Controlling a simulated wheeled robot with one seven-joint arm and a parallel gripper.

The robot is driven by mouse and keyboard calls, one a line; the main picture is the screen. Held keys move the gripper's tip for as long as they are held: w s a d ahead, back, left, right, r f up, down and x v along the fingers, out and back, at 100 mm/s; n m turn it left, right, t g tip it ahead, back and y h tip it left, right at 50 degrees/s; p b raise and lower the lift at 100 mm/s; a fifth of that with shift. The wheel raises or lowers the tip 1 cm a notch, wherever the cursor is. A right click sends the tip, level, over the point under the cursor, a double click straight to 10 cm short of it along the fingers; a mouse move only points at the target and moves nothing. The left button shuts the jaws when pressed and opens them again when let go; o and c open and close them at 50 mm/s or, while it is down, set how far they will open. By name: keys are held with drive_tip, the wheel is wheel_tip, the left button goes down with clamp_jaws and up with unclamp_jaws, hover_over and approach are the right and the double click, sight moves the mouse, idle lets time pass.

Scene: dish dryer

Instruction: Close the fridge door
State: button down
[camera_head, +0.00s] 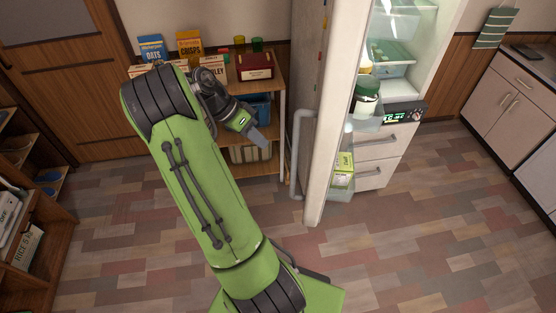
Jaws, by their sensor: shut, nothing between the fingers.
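The fridge door (334,120) stands wide open, swung out toward me. Its edge faces me, with a grey vertical handle (297,155) on its left side. Door bins on its right side hold a jar (366,98) and a yellow-green carton (344,165). The fridge interior (412,30) is lit and open behind the door, with drawers (382,143) below. My gripper (261,139) is shut and empty. It is to the left of the door and its handle, apart from both in the picture.
A wooden shelf (282,105) with boxes and bins stands behind my gripper. A shelf unit (45,220) is at the left, and white cabinets (512,100) are at the right. The tiled floor (440,240) in front of the fridge is clear.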

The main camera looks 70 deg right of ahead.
drive_tip(key=s+f, duration=0.4)
drive_tip(key=s, duration=0.2)
drive_tip(key=shift+s+a+f, duration=0.2)
drive_tip(key=shift+s+f, duration=0.1)
drive_tip(key=shift+s, duration=0.1)
drive_tip(key=shift+s, duration=0.15)
